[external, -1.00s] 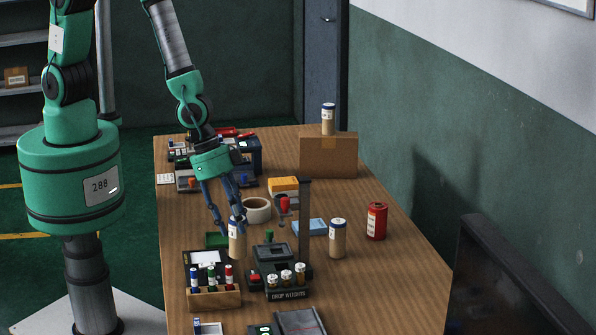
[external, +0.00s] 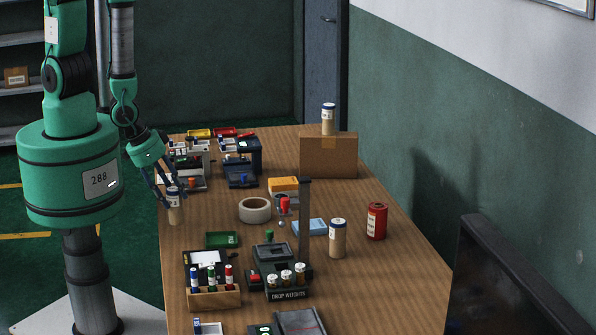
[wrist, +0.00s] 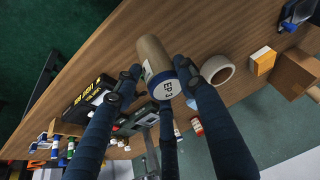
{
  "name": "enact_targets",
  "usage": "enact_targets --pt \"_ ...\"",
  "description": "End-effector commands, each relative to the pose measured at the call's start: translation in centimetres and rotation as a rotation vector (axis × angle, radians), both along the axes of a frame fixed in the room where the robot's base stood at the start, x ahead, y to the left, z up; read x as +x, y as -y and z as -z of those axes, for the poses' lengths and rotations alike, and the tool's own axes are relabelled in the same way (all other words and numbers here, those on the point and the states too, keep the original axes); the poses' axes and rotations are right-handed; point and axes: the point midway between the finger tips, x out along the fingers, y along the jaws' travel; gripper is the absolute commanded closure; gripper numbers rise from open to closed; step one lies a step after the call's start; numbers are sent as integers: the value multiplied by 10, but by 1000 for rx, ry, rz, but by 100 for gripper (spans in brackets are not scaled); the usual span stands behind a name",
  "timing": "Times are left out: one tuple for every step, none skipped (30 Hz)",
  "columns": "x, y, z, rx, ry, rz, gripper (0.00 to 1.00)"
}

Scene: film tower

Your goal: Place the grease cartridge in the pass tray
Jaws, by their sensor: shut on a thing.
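My gripper (external: 170,188) is shut on a tan grease cartridge (external: 175,212) with a dark blue-rimmed cap and a white label. It holds the cartridge near the table's left edge; whether its bottom touches the table is unclear. In the wrist view the cartridge (wrist: 152,52) lies between my fingers, with lettering on its white cap (wrist: 166,89). No tray is legibly marked as the pass tray. Small trays in view are green (external: 222,240), yellow (external: 199,133), red (external: 224,132) and light blue (external: 311,227).
Similar tan cartridges stand on the cardboard box (external: 329,157) and at the table's right (external: 338,238), beside a red canister (external: 377,222). A tape roll (external: 255,210), drop-weights tester (external: 286,275) with a post, and vial rack (external: 214,298) occupy the middle and front.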

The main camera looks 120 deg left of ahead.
Motion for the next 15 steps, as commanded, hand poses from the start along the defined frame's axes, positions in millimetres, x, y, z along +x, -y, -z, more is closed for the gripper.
enact_targets --pt "-11 -4 -2 1 -1 -26 89" --pt "-17 -5 -2 1 -2 -38 89" --pt "-22 -7 -3 3 -1 -53 89" --pt "-25 -8 -3 2 0 -62 89" --pt "-28 -9 -4 3 1 -70 89" --pt "-31 -10 -4 3 1 -76 89" --pt "-33 -11 -4 4 0 -80 89" --pt "-34 -11 -4 3 1 -83 89" --pt "-35 -12 -4 4 0 -85 89" --pt "-35 -12 -4 4 0 -86 89" --pt "-35 -12 -4 4 0 -87 89" --pt "-35 -12 -4 4 0 -87 89" --pt "-35 -12 -4 4 0 -86 89" --pt "-35 -12 -4 4 0 -86 89" --pt "-35 -11 -4 4 0 -86 89"
